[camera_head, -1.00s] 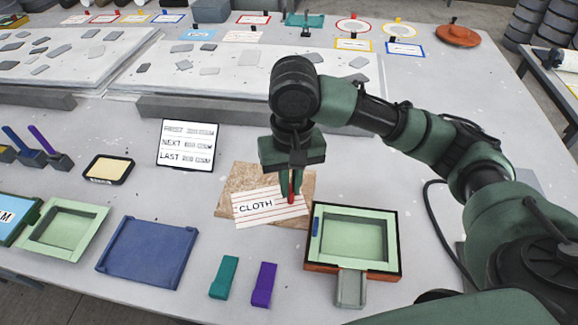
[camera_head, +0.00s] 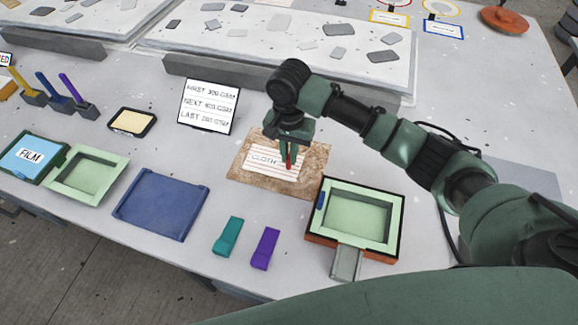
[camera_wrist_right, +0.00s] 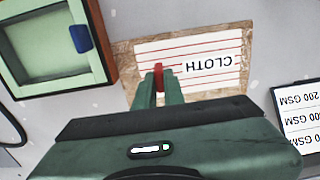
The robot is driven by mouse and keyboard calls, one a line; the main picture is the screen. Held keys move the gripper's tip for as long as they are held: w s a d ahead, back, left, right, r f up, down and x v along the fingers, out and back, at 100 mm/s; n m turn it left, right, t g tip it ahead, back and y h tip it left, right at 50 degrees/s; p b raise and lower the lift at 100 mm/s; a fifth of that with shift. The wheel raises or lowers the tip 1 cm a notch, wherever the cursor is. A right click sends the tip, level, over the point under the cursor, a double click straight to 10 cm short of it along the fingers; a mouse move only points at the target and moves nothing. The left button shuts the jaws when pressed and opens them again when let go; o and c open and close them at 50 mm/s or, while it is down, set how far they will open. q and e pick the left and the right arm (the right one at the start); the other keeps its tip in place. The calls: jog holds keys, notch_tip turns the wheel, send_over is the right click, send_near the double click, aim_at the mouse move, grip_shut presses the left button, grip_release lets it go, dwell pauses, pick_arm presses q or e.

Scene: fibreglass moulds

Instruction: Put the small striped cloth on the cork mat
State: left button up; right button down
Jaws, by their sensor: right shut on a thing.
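The small striped cloth (camera_head: 262,162) is white with red lines and the word CLOTH, with a red grip piece standing up from it. It lies within the outline of the brown cork mat (camera_head: 314,158) in the head view. My right gripper (camera_head: 289,162) is over the cloth, shut on its red piece. In the right wrist view the cloth (camera_wrist_right: 200,50) shows with cork mat (camera_wrist_right: 127,58) around its visible edges. The fingers hide part of it. I cannot tell whether the cloth touches the mat or hangs just above it. My left gripper is not in view.
A green framed mould (camera_head: 394,218) with an orange base stands close right of the mat. A sign (camera_head: 208,105) with GSM values stands behind left. A teal block (camera_head: 228,236) and a purple block (camera_head: 265,248) lie in front. A blue tray (camera_head: 160,205) is further left.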

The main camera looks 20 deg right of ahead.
aim_at(289, 170)
jog(key=shift+f+p, duration=0.3)
jog(key=shift+f, duration=3.05)
jog(key=shift+f, duration=0.15)
jog(key=c, duration=1.5)
grip_release()
notch_tip(289, 170, up, 12)
jog(key=shift+r+b, duration=0.2)
jog(key=shift+b, duration=0.5)
